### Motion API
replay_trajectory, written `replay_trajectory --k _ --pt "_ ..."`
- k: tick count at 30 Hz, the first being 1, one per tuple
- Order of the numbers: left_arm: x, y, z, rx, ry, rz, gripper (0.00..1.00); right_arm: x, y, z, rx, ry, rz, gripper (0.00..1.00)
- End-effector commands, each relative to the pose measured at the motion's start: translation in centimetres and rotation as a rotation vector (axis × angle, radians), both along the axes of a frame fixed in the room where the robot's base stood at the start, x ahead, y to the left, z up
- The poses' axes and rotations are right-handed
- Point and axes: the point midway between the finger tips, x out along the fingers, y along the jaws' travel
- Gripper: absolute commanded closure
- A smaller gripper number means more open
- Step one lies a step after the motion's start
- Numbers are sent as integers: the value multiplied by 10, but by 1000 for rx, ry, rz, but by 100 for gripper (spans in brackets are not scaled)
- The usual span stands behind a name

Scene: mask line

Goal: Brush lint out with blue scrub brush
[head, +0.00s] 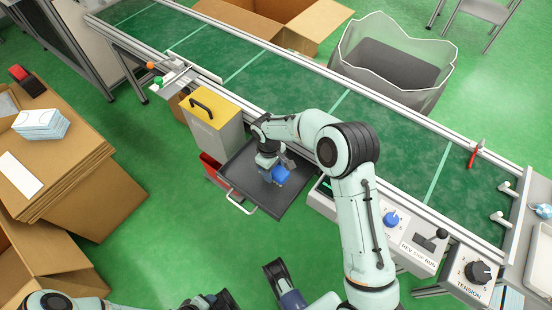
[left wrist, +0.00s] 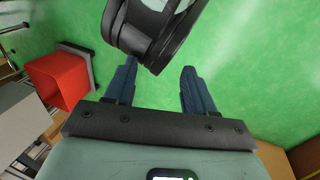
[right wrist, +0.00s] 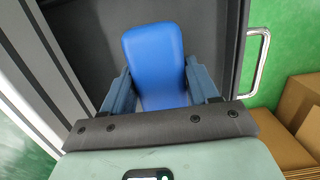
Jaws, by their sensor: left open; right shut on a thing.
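A blue scrub brush (head: 280,174) is in my right gripper (head: 273,168), over the dark grey tray (head: 240,170). In the right wrist view, the brush's smooth blue back (right wrist: 155,62) fills the space between the two fingers (right wrist: 160,85), which are shut on it. The bristles are hidden, so I cannot tell whether they touch the tray. No lint can be made out. My left gripper (left wrist: 159,70) is open and empty, with green floor and a dark link of mine in front of it.
The green conveyor (head: 265,80) runs behind the tray. A yellow-lidded box (head: 213,112) stands left of the tray, with a red bin (head: 212,165) below it. A control panel (head: 405,230) lies to the right. Cardboard boxes (head: 75,165) stand at left; the floor between is open.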

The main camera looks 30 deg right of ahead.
Motion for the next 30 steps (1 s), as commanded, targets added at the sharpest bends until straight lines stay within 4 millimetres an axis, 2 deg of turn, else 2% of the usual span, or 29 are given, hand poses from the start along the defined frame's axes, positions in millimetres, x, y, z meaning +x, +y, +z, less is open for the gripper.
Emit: replay_trajectory --k 16,30 --pt "-37 -17 31 -47 98 -41 46 -4 1 37 0 0 -4 69" --pt "-41 -19 33 -53 112 -45 46 -4 1 39 0 0 -4 69"
